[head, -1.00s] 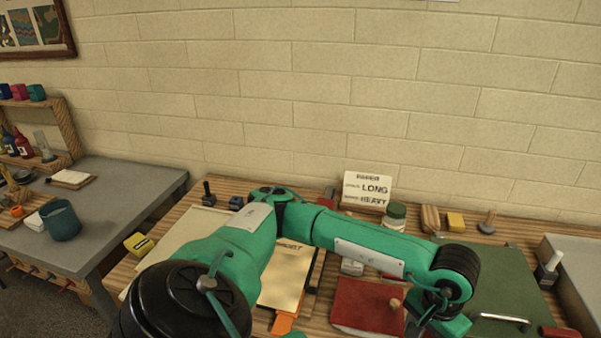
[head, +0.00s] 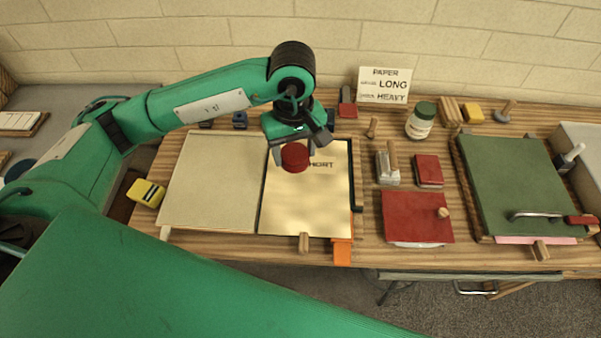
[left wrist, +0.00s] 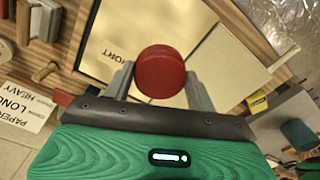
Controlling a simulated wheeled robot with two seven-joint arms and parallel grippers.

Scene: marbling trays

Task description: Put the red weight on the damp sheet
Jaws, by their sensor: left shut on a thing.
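The red weight (head: 295,158) is a round red block. My left gripper (head: 294,149) is shut on it and holds it over the upper part of a cream, rippled sheet (head: 305,207) lettered SHORT, partly covered. In the left wrist view the weight (left wrist: 160,72) sits between the two grey fingers (left wrist: 161,82), with the sheet (left wrist: 121,32) beyond it. The weight looks above the sheet; I cannot tell the exact gap. A plain pale panel (head: 213,185) lies directly left of the sheet. My right gripper is not in view.
A red pad (head: 410,215) with a wooden knob, a smaller red block (head: 428,171) and a green-lidded jar (head: 421,120) stand to the right. A green board (head: 515,185) with a metal handle lies farther right. A yellow block (head: 147,193) is at the left edge.

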